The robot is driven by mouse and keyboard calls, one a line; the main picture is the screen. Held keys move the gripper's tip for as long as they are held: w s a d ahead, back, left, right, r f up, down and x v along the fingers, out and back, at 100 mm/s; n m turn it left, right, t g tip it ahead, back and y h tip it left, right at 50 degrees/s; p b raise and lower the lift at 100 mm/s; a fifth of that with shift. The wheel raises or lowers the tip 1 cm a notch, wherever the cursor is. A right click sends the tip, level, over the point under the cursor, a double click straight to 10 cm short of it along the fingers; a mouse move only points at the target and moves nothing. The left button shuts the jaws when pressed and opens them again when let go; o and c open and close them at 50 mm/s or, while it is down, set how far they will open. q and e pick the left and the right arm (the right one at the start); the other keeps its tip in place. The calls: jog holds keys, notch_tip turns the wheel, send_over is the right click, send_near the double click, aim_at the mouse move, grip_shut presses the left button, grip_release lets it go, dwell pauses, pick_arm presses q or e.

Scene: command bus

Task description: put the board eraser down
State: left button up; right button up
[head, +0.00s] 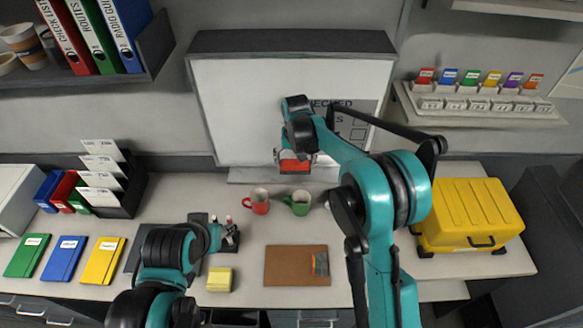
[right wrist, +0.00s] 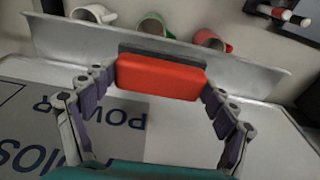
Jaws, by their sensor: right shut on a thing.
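The board eraser is a red block with a dark grey underside. It shows in the head view (head: 293,166) in front of the lower whiteboard (head: 235,110), and in the right wrist view (right wrist: 160,76). My right gripper (right wrist: 160,82) is shut on it, with a finger at each short end. In the wrist view the eraser overlaps the grey ledge (right wrist: 75,45) along the board's lower edge; I cannot tell if they touch. My left gripper (head: 231,237) hangs low over the desk near the markers (head: 229,219); its fingers are too small to judge.
A red mug (head: 257,201) and a green mug (head: 300,203) stand on the desk below the board. A brown clipboard (head: 290,266), a yellow note pad (head: 219,279) and a yellow case (head: 468,212) are also there. Binders (head: 95,35) fill a shelf at upper left.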

aim_at(292, 168)
jog(key=shift+w+a+f, duration=0.3)
jog(key=shift+w+f, duration=0.1)
jog(key=shift+w, duration=0.2)
jog(key=shift+w+a+f, duration=0.3)
jog(key=shift+w+f, duration=0.05)
jog(key=shift+w, duration=0.2)
notch_tip(292, 168, down, 4)
jog(key=shift+f, duration=0.1)
jog(key=shift+b, duration=0.3)
jog(key=o, duration=0.9)
